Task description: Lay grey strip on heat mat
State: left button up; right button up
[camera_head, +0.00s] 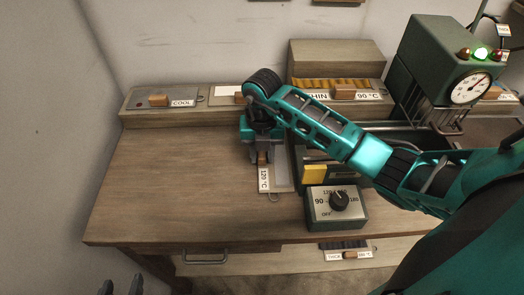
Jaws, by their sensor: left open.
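A grey strip (281,178) with a white 120 °C label lies at the middle of the bench, pointing toward the front. My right gripper (262,158) reaches in over it from the right, fingers down, and appears shut on the strip's small brown block. The arm hides part of what is behind. A dark, flat panel with a yellow patch (315,173), possibly the heat mat, lies just right of the strip, partly hidden by my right arm. My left gripper (121,287) is open and empty at the bottom left, below the bench front; only its fingertips show.
A green dial box (336,207) stands in front of the dark panel. A COOL strip (160,99) and a THIN 90 °C strip (345,95) lie along the back ledge. A THICK strip (347,255) lies low at the front. A gauge box (436,65) with a green lamp stands back right. The bench's left half (170,180) is clear.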

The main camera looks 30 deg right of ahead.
jog(key=shift+o, duration=1.3)
jog(key=shift+r, duration=0.15)
